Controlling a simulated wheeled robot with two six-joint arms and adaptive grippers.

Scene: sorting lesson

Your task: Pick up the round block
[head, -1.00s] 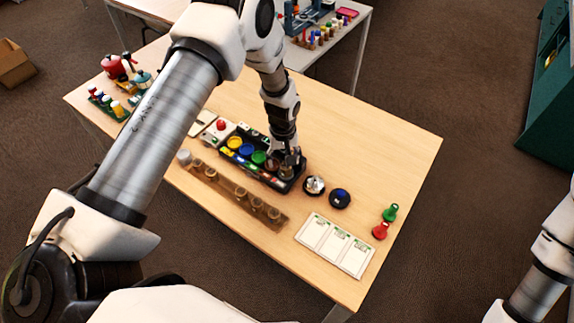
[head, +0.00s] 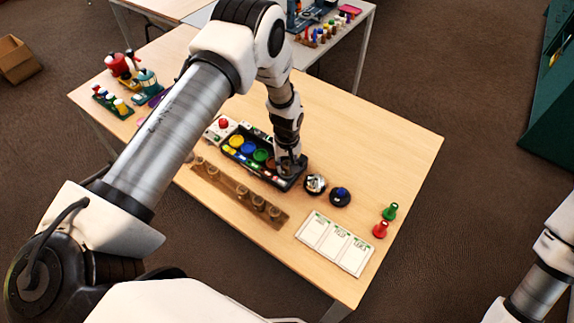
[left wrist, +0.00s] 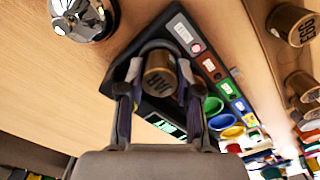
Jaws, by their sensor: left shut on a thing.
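The round block (left wrist: 160,75) is a brown wooden-looking cylinder with dark lettering, seen from above in the left wrist view. It stands at the end of a black tray (left wrist: 202,35). My left gripper (left wrist: 155,88) is shut on it, one finger on each side. In the head view my left gripper (head: 289,170) points down at the right end of the tray (head: 272,178), and it largely hides the block. I cannot tell whether the block still touches the tray floor. My right gripper is out of view.
A silver bell (head: 316,183) and a blue-topped button (head: 340,197) stand just right of the tray. A wooden rack (head: 228,186) with several brown cylinders lies in front. White cards (head: 335,244) and green and red pegs (head: 380,230) are at the right. The table's back right is clear.

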